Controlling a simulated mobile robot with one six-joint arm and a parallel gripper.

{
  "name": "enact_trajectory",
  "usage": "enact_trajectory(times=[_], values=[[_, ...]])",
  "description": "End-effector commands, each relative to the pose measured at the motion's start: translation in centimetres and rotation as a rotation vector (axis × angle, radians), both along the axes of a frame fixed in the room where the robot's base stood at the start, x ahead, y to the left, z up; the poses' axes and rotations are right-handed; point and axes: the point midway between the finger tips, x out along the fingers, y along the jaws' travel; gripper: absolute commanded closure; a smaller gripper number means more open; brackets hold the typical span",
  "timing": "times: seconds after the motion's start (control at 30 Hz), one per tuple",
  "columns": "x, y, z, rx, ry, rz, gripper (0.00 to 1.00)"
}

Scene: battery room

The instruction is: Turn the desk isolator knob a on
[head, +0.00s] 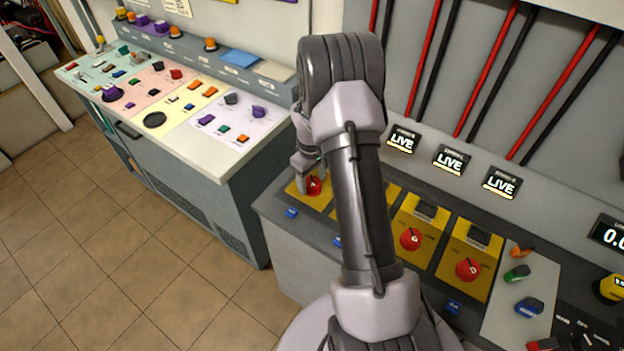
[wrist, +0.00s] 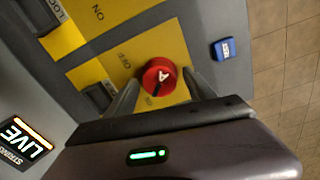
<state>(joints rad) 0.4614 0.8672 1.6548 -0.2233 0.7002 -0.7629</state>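The red isolator knob marked A (wrist: 158,77) sits on a yellow plate (wrist: 172,40) with an OFF label beside it. A dark pointer line shows on the knob; I cannot tell exactly which mark it points at. My gripper (wrist: 160,80) is over the knob, one finger on each side, with a small gap seeming to show at each finger. In the head view knob A (head: 313,186) is at the left end of the desk, partly hidden by my gripper (head: 308,180) and arm.
More yellow plates stand to the right, with red knobs C (head: 410,239) and D (head: 468,269); my arm hides the one between. A blue tag (wrist: 224,49) is by plate A. Screens reading LIVE (head: 403,140) line the back. Another control desk (head: 190,140) stands left, over open tiled floor.

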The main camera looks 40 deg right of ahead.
Motion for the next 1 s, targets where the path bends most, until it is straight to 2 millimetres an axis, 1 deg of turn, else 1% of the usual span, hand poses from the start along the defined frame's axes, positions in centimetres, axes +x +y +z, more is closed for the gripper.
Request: enact_trajectory(times=[0.27, 0.37, 0.47, 0.7, 0.8, 0.9, 1.0], values=[[0.0, 0.0, 0.0, 0.000, 0.000, -0.001, 0.33], [0.0, 0.0, 0.6, 0.000, -0.001, -0.001, 0.33], [0.1, 0.0, 2.5, -0.001, -0.003, -0.002, 0.33], [0.1, 0.2, 9.8, -0.001, -0.004, -0.002, 0.33], [0.0, 0.3, 12.6, -0.002, -0.003, -0.001, 0.33], [0.0, 0.4, 14.9, -0.001, -0.002, -0.002, 0.33], [0.0, 0.5, 16.4, 0.000, -0.001, -0.001, 0.33]])
